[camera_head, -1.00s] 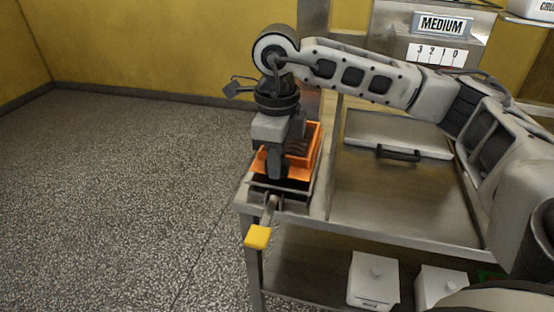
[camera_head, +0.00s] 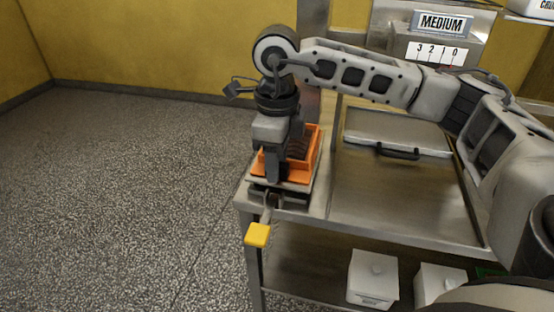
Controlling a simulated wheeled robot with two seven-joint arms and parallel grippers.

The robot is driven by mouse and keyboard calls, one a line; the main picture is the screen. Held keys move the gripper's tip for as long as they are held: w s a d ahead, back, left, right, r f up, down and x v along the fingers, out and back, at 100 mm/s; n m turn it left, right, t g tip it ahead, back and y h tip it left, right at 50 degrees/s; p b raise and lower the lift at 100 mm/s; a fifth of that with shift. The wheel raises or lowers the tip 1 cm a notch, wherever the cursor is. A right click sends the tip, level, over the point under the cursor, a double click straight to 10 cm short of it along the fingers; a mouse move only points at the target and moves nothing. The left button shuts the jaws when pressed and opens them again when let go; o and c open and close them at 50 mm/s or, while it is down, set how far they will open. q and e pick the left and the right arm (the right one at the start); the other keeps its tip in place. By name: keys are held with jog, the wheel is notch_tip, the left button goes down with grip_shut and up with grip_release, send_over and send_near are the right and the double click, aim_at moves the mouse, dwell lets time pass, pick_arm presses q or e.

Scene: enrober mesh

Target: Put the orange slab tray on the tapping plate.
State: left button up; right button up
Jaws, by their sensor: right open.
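The orange slab tray (camera_head: 300,172) sits on a metal plate (camera_head: 312,186) at the left end of the steel table, which looks like the tapping plate. Dark slabs show inside the tray, partly hidden. My right gripper (camera_head: 276,176) points down at the tray's near left side, its jaws open. One finger hides part of the tray, and I cannot tell whether it touches the wall. A lever with a yellow end (camera_head: 257,235) sticks out in front, below the plate. My left gripper is not in view.
The steel table (camera_head: 400,205) is bare right of the tray, with a handled lid (camera_head: 398,132) at its back. White lidded boxes (camera_head: 373,280) stand on the shelf below. A "MEDIUM" sign (camera_head: 443,23) is behind. The floor at left is clear.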

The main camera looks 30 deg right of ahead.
notch_tip(320, 180, up, 11)
jog(key=shift+r, duration=0.2)
dwell(0.5)
